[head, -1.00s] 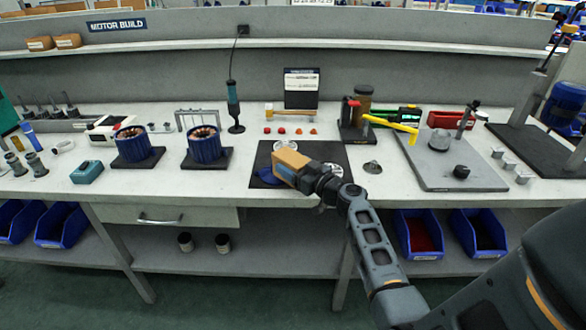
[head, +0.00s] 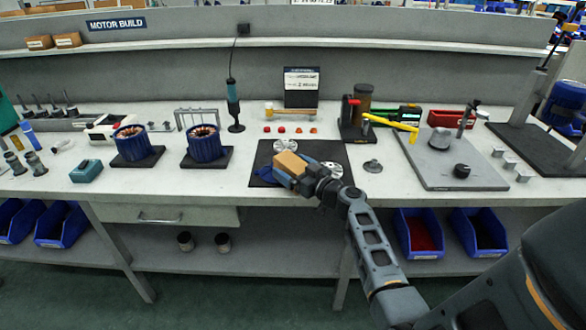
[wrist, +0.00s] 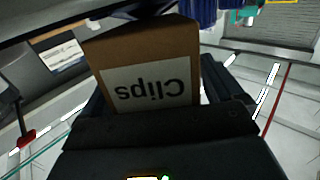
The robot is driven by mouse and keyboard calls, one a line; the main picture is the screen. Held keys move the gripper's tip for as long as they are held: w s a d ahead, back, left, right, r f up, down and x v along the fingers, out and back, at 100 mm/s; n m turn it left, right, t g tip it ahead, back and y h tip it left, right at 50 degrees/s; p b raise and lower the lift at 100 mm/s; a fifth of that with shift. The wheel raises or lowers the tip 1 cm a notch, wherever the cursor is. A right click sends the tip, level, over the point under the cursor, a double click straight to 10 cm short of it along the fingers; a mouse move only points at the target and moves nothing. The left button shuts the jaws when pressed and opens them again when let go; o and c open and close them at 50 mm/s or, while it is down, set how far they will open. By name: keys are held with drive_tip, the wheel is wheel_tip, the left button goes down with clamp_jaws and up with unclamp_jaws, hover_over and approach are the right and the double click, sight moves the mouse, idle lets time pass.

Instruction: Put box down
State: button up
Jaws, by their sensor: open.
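The box (head: 289,163) is brown cardboard. It is at the dark mat (head: 262,152) on the bench. In the wrist view the box (wrist: 145,60) shows a white label reading "Clips", upside down. My gripper (head: 291,173) is around the box from the front right. Its jaws are open, with the box still between the fingers (wrist: 155,95). The underside of the box is hidden, so I cannot see its contact with the mat.
Silver round parts (head: 333,169) and a blue part (head: 267,174) lie on the mat beside the box. Two blue-and-copper motor stators (head: 205,144) stand to the left. A grey plate fixture (head: 440,172) is at the right. Small red and orange pieces (head: 283,130) lie behind the mat.

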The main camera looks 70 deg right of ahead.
drive_tip(key=shift+r, duration=0.1)
drive_tip(key=shift+r+p, duration=0.25)
drive_tip(key=shift+p, duration=0.2)
drive_tip(key=b+v, duration=0.3)
drive_tip(key=v, duration=0.8)
drive_tip(key=s+a+f+g+y, duration=0.1)
drive_tip(key=s+a+f, duration=0.15)
drive_tip(key=a, duration=0.55)
drive_tip(key=s+a+f+g, duration=0.2)
drive_tip(key=a+f, duration=0.1)
drive_tip(key=a, duration=0.6)
drive_tip(key=s+a+f+g+y, duration=0.1)
drive_tip(key=s+a+f, duration=0.15)
drive_tip(key=a, duration=0.55)
drive_tip(key=s+a+r+n+t+y, duration=0.2)
drive_tip(key=s+a+r+n+y, duration=0.2)
drive_tip(key=s+a+r, duration=0.7)
drive_tip(key=a+r, duration=0.3)
drive_tip(key=r, duration=0.1)
drive_tip(key=shift+y, duration=0.4)
